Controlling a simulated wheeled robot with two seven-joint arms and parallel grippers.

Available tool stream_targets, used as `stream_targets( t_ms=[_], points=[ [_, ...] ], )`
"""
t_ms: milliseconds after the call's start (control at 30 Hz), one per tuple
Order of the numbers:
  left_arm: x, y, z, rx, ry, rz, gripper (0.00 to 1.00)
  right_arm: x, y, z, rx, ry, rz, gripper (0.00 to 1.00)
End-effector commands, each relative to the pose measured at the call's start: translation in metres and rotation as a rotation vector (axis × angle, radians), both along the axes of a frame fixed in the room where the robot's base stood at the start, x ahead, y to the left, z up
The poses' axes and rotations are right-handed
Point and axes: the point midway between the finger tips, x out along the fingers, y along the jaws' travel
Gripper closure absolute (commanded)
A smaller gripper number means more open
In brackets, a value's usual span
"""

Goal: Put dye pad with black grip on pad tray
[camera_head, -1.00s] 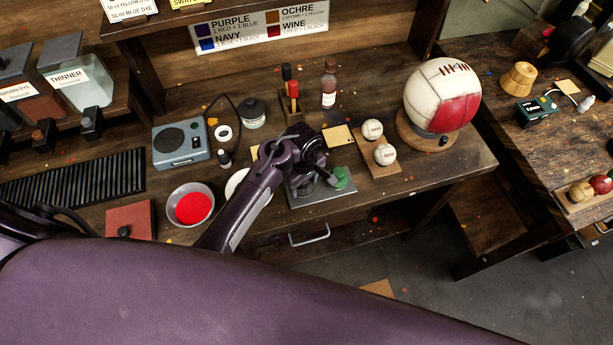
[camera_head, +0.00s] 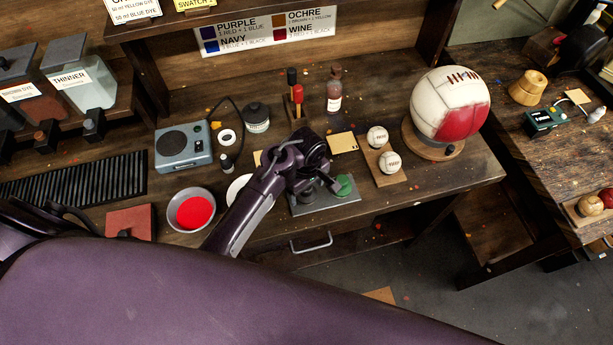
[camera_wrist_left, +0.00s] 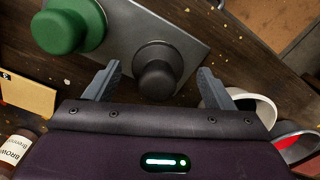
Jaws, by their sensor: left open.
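The grey metal pad tray (camera_head: 325,206) lies near the front edge of the bench. A dye pad with a black grip (camera_head: 306,194) is on its left part and a pad with a green grip (camera_head: 344,185) on its right part. My left gripper (camera_head: 322,182) is over the tray, partly hiding it. In the left wrist view, its open fingers (camera_wrist_left: 160,76) stand on either side of the black grip (camera_wrist_left: 155,80), with gaps and no visible contact. The green grip (camera_wrist_left: 68,26) and the tray (camera_wrist_left: 190,45) show beyond. My right gripper is not in view.
A bowl of red dye (camera_head: 191,211) and a partly hidden white dish (camera_head: 238,188) stand left of the tray. A board with two small balls (camera_head: 383,164) lies to the right. A large white-and-red ball (camera_head: 449,103) sits on a stand further right.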

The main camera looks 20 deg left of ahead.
Motion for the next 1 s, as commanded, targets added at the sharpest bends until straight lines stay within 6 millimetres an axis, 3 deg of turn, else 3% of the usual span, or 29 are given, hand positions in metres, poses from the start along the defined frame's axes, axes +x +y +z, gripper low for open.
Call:
stream_targets(
  t_ms=[300,500,1000],
  points=[
    [0.002,-0.001,0.065,-0.003,-0.006,0.002,0.23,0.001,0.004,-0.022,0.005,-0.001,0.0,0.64],
    [0.001,0.0,0.093,-0.001,-0.003,0.0,0.23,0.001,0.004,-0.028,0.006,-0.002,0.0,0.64],
    [0.0,0.0,0.102,-0.001,0.0,0.0,0.23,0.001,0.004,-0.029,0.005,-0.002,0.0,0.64]
  ],
)
